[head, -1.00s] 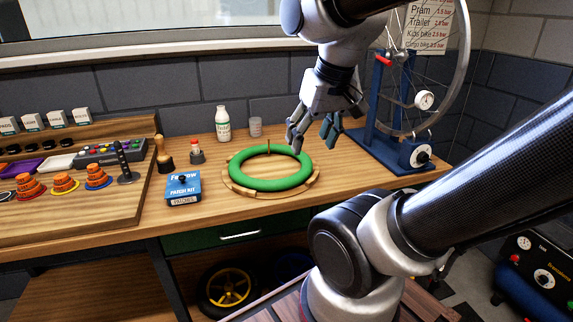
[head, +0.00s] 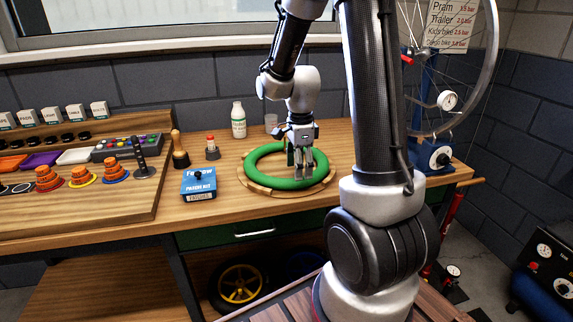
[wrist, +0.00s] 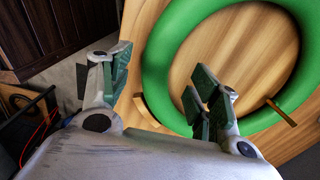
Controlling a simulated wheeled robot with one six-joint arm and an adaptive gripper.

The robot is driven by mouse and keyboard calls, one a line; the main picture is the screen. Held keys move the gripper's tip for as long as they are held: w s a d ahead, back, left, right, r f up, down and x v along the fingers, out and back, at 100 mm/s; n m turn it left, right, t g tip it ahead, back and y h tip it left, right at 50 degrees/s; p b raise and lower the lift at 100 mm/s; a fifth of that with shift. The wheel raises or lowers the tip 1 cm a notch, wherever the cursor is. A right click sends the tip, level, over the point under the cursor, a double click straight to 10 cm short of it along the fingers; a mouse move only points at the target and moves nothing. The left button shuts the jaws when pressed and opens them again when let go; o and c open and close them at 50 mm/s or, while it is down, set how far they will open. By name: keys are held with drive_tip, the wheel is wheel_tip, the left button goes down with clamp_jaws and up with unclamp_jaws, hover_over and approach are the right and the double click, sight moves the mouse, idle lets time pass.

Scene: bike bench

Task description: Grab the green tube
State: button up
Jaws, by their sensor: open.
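The green tube (head: 262,178) is a ring lying on a round wooden stand (head: 252,186) on the workbench. In the wrist view the tube (wrist: 163,62) fills the upper right. I cannot tell how high the fingertips are above the tube.
A blue patch kit box (head: 198,184) lies left of the ring. A white bottle (head: 238,120) and a clear cup (head: 271,122) stand behind it. A blue wheel stand (head: 428,150) is at the right. A wooden organiser (head: 90,190) fills the left.

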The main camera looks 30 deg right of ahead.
wheel_tip(320, 180, down, 5)
drive_tip(key=shift+a+r, duration=0.15)
drive_tip(key=shift+r, duration=0.05)
drive_tip(key=shift+c, duration=0.4)
drive_tip(key=c, duration=1.1)
